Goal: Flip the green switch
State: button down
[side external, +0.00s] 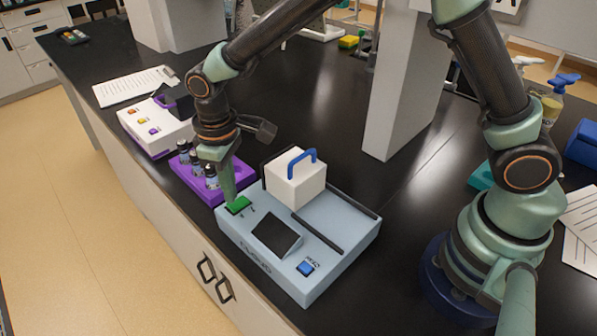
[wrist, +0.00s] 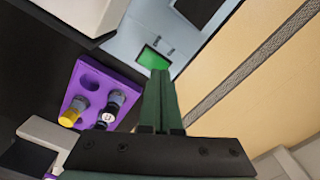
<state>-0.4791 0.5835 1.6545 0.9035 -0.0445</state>
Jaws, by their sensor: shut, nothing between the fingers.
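The green switch (side external: 238,205) sits on the top left corner of a pale blue device (side external: 338,232) in the side view. It also shows in the wrist view (wrist: 151,58), partly covered by my fingertips. My gripper (side external: 229,198) is shut and empty, pointing down at the switch. Its green fingers also show in the wrist view (wrist: 158,78), their tips at the switch's near edge. I cannot tell whether they touch it or hover just above.
A purple rack (side external: 208,194) with several vials stands just left of the device. A white box with a blue handle (side external: 297,182) sits on the device, right of my gripper. A blue switch (side external: 305,268) and dark screen (side external: 276,236) are near its front. A grey pillar (side external: 408,90) stands behind.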

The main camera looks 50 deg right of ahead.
aim_at(234, 205)
jog(key=shift+f, duration=0.95)
dwell(0.9)
jog(key=shift+r, duration=3.6)
jog(key=s+d+r+m+t, duration=0.3)
jog(key=d+r, duration=0.6)
jog(key=d, duration=0.2)
jog(key=s+d+r+m+t, duration=0.2)
jog(key=s+d+m, duration=0.1)
jog(key=s+d, duration=0.5)
jog(key=shift+s+d+r+t, duration=0.15)
jog(key=shift+s+d+t, duration=0.2)
jog(key=shift+d, duration=0.65)
